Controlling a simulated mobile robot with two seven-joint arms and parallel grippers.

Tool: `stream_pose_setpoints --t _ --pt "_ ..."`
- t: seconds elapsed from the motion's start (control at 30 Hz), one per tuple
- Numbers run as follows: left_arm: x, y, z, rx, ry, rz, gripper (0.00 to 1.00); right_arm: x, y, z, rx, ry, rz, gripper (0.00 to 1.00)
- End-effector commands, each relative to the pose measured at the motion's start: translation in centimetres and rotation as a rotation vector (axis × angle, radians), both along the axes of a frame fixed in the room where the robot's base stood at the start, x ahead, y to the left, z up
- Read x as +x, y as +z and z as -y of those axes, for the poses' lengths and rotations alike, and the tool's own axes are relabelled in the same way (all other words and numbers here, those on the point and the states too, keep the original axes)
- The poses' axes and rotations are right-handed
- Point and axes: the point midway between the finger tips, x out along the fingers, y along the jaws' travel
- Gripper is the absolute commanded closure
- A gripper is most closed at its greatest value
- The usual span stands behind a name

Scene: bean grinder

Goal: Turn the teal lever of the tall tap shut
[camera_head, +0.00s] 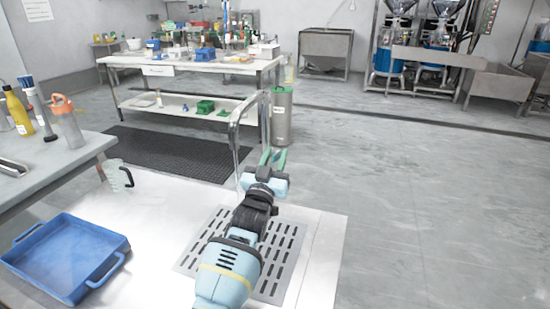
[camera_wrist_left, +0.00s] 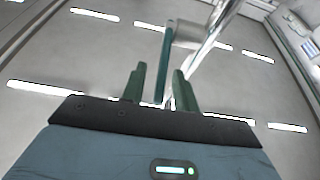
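The tall tap (camera_head: 236,130) is a chrome gooseneck pipe standing at the back of the white counter, left of my left gripper (camera_head: 273,157). In the left wrist view, part of the tap's metal body and pipe (camera_wrist_left: 207,42) shows at the top. The teal lever (camera_wrist_left: 162,68) hangs from it as a thin bar. My left gripper (camera_wrist_left: 159,88) is open, its two dark green fingers apart. The lever's lower end appears between them, with gaps on both sides. I cannot make out the lever clearly in the head view. My right gripper is not in view.
A slotted metal drain plate (camera_head: 285,262) lies under my left arm. A blue tray (camera_head: 65,255) and a clear jug (camera_head: 118,174) are at the left. A grey cylinder (camera_head: 281,117) stands behind the tap. Floor to the right is clear.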

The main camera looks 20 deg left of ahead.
Motion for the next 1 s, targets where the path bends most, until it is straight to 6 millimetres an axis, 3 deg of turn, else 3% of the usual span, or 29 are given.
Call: stream_pose_setpoints --t 0.17,0.4,0.77,1.0 --pt "0.0 0.0 0.0 0.0 0.0 0.0 0.7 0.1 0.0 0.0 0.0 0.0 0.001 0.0" --pt "0.0 0.0 0.0 0.0 0.0 0.0 1.0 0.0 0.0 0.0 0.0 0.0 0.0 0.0" --pt "0.0 0.0 0.0 0.0 0.0 -0.002 1.0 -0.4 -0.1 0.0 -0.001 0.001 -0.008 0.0" --pt "0.1 0.8 0.0 0.0 -0.001 -0.047 1.0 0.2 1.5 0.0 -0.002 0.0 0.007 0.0"
